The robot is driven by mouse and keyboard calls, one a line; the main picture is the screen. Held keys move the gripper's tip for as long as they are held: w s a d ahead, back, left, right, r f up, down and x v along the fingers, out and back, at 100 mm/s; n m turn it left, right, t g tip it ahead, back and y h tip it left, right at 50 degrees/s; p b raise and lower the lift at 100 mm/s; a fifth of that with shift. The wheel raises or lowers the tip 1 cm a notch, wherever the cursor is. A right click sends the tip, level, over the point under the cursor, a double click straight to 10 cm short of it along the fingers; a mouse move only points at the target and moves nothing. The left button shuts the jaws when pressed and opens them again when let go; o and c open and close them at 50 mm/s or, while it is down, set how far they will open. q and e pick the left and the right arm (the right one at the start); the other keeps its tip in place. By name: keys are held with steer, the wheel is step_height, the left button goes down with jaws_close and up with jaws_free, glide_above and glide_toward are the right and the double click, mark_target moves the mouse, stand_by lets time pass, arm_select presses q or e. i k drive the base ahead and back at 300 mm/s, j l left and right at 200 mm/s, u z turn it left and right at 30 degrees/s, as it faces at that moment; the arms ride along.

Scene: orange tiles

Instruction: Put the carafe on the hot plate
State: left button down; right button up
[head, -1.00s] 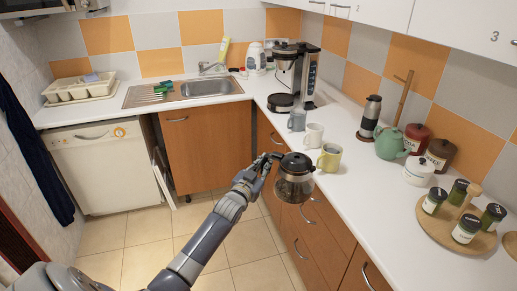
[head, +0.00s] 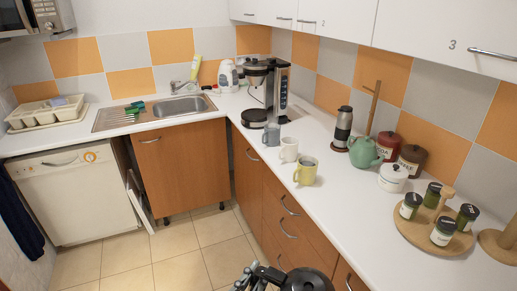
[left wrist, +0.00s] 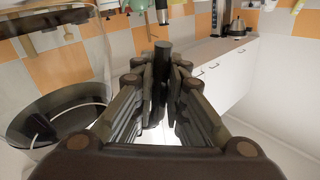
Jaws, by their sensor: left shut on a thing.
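The carafe (head: 306,281), with a black lid, shows at the bottom edge of the head view; its lower part is cut off. My left gripper (head: 262,278) is beside it. In the left wrist view, my left gripper's fingers (left wrist: 160,100) are closed around the dark upright handle (left wrist: 161,62), and the carafe's clear glass body (left wrist: 50,110) is at the left. The coffee maker (head: 281,92) stands at the back right corner of the counter. Its round black hot plate (head: 253,117) is bare. My right gripper is not in view.
A grey mug (head: 271,134), white mug (head: 289,149) and yellow mug (head: 306,171) stand in a row near the counter's front edge, before the coffee maker. A flask (head: 342,128), teapot (head: 365,152) and spice board (head: 425,235) are farther right. A sink (head: 180,107) is at the left.

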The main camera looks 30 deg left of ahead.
mark_target(253, 112)
steer(key=i+j, duration=0.4)
steer(key=j, duration=0.2)
steer(key=i+j, duration=0.85)
steer(key=j, duration=0.3)
steer(key=i+j, duration=0.4)
steer(key=j, duration=0.15)
steer(key=i+j, duration=0.4)
steer(key=j, duration=0.2)
